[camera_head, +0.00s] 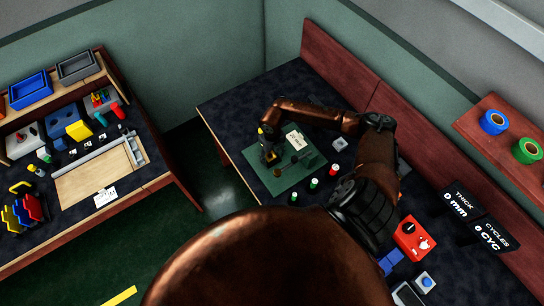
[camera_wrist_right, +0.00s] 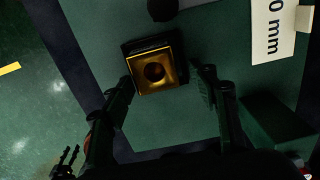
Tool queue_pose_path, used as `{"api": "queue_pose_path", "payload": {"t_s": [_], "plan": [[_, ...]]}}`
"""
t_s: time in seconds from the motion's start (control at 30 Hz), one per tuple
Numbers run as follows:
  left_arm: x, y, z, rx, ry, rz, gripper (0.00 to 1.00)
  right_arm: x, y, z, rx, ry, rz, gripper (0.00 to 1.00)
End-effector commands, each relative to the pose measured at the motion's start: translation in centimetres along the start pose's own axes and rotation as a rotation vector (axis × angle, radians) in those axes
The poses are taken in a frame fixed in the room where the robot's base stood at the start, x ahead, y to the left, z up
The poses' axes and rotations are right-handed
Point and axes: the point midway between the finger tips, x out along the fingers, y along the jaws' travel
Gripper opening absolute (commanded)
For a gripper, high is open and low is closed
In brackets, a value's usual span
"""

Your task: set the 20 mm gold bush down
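The gold bush (camera_wrist_right: 150,85), a square gold piece with a dark round hole, shows in the right wrist view. It sits in or on a dark square block over the green mat (camera_wrist_right: 95,25). My right gripper (camera_wrist_right: 168,84) has its fingers apart on either side of the bush. A gap shows at the right finger; at the left finger I cannot tell touch from near. In the head view my right gripper (camera_head: 268,155) points down over the mat and hides the bush.
A white card (camera_wrist_right: 272,30) reading "0 mm" and a dark green block (camera_wrist_right: 275,130) are close on the right. Several small capped cylinders (camera_head: 314,183) stand near the mat. A red box (camera_head: 412,238) is farther along the dark table.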

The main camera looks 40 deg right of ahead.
Motion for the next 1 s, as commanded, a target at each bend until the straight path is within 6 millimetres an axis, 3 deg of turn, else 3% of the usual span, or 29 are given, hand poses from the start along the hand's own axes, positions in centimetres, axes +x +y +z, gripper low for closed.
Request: {"api": "queue_pose_path", "payload": {"t_s": [0.3, 0.5, 0.7, 1.0], "plan": [[0.3, 0.0, 0.1, 0.0, -0.001, 0.0, 0.4, -7.1, -0.1, 0.3, -0.001, -0.009, -0.001, 0.53], [0.5, 0.0, 0.2, 0.0, -0.002, 0.0, 0.4, -10.6, -0.1, 0.2, 0.0, -0.007, 0.0, 0.53], [0.6, 0.0, 0.2, 0.0, -0.002, 0.0, 0.4, -12.1, 0.0, 0.1, 0.0, -0.005, 0.001, 0.53], [0.6, 0.0, 0.2, 0.0, -0.002, 0.0, 0.4, -12.3, 0.0, 0.2, 0.0, -0.005, 0.002, 0.53]]}}
